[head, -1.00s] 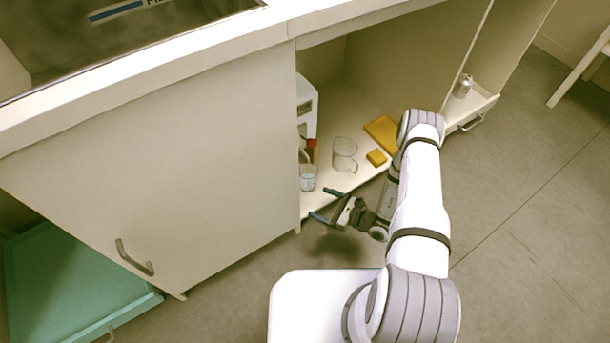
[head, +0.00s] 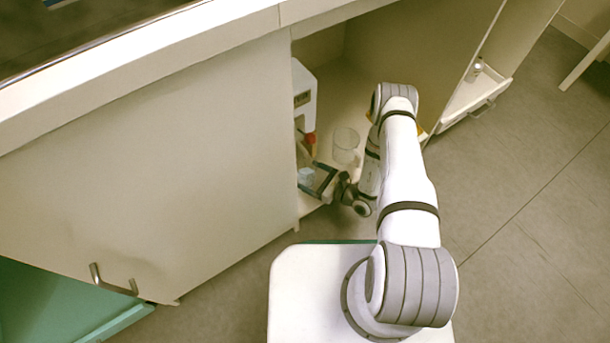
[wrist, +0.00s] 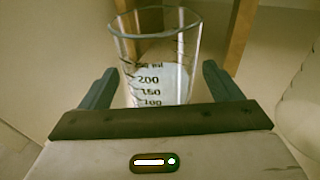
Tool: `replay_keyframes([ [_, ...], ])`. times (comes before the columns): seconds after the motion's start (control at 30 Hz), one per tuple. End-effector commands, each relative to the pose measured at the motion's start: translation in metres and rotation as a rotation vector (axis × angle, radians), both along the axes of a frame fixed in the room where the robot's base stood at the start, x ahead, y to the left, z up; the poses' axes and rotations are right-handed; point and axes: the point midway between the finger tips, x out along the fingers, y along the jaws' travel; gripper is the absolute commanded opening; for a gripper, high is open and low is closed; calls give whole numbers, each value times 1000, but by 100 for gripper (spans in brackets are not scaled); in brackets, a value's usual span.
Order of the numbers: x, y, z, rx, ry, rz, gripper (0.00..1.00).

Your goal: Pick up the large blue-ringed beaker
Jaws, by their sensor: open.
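A clear glass beaker (head: 305,175) stands on the cabinet's bottom shelf, close to the left side of the opening. In the wrist view the beaker (wrist: 155,75) is large and upright, with dark volume marks and a bluish tint at its rim. My gripper (head: 317,178) is open at the beaker in the head view. In the wrist view my gripper (wrist: 160,72) has one dark finger on each side of the beaker, with small gaps showing. The beaker's base is hidden behind the gripper body.
A second clear glass vessel (head: 346,143) stands to the right, behind my gripper. A white device (head: 304,95) with a red-orange part stands behind the beaker. The closed cabinet door (head: 160,170) borders the opening on the left. My arm hides part of the shelf.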

Motion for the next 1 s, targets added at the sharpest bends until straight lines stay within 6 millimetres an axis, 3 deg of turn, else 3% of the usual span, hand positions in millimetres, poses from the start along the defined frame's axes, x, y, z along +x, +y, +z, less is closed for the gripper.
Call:
replay_keyframes([
  [0.17,10,17,-4,0,0,4,85],
  [0.43,11,19,-3,0,0,2,85],
  [1.0,10,19,-3,0,0,4,38],
])
